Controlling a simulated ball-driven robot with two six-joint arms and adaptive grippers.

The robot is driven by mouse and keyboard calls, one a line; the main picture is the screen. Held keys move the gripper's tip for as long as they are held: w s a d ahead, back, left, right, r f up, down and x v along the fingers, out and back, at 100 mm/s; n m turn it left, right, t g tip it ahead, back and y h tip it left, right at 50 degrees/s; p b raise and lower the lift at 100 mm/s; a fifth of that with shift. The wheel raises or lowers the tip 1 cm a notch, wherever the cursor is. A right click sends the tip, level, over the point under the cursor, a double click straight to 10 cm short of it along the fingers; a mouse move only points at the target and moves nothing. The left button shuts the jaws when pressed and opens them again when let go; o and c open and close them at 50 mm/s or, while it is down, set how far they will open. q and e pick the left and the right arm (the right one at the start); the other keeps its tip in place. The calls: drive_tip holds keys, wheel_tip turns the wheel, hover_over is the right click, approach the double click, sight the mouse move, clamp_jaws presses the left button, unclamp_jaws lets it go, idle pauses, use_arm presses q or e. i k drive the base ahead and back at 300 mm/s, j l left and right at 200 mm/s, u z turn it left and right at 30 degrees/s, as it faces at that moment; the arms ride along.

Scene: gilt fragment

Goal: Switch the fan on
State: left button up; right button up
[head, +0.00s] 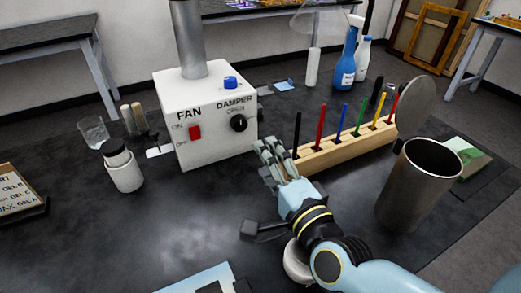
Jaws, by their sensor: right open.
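The fan box (212,117) is a white control box with a grey duct rising from its top. On its front, under the word FAN, is a red switch (195,132) between the marks ON and OFF. I cannot tell which way the switch is set. A black round knob (239,123) sits under the word DAMPER, right of the switch. My right gripper (267,150) is open and empty, just right of the box's front lower right corner, its fingers pointing up and to the left. Whether it touches the box is unclear. My left gripper is out of view.
A wooden rack (345,146) with several coloured sticks stands right of my gripper. A dark metal cup (419,185) is further right. A white jar (123,168) and a glass beaker (93,132) stand left of the box.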

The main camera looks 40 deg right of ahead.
sight(194, 131)
drive_tip(key=k, duration=1)
